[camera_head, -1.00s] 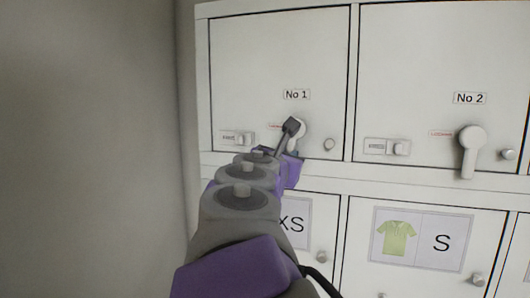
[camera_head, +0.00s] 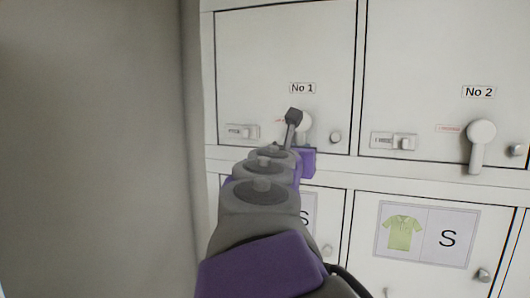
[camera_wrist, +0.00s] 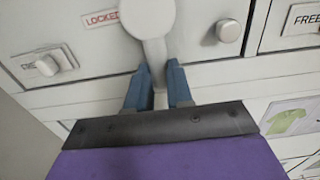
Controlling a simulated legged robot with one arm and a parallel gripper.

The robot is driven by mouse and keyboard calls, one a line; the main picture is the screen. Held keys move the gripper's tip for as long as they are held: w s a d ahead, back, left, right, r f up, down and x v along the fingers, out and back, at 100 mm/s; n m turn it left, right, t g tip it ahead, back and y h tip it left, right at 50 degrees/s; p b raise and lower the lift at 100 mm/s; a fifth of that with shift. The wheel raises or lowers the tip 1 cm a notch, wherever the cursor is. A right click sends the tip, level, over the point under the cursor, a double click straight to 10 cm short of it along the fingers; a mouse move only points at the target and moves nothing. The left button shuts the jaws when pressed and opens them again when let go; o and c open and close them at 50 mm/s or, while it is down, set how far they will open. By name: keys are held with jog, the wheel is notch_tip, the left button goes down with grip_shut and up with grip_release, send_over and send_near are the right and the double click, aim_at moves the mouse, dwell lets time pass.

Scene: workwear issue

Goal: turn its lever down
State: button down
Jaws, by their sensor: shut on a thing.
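The lever of locker No 1 is a pale grey lever with a round hub. In the wrist view the lever (camera_wrist: 153,45) hangs down from its hub, its lower end between my gripper's two blue fingers. My gripper (camera_wrist: 160,85) is shut on it. In the head view only part of the hub (camera_head: 306,124) shows; my arm hides the rest. A red LOCKED label (camera_wrist: 101,19) is left of the hub in the wrist view. The No 1 door (camera_head: 270,55) is closed.
A round knob (camera_head: 336,138) is right of the lever and a small slide latch (camera_head: 241,131) is left of it. Locker No 2 has a similar lever (camera_head: 478,150), pointing down. A plain wall (camera_head: 90,130) stands close on the left.

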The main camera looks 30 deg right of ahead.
aim_at(298, 133)
jog(key=c, duration=1)
grip_release()
jog(key=shift+a+r, duration=0.1)
jog(key=shift+a, duration=0.05)
jog(key=shift+w+a+r, duration=0.1)
jog(key=shift+w+r, duration=0.05)
jog(key=shift+r, duration=1.7)
jog(key=s+a, duration=0.3)
jog(key=s, duration=0.4)
jog(key=s+a+r+b, duration=0.1)
jog(key=s+a, duration=0.3)
jog(key=s, duration=0.3)
jog(key=shift+s+r, duration=0.15)
jog(key=shift+s, duration=0.2)
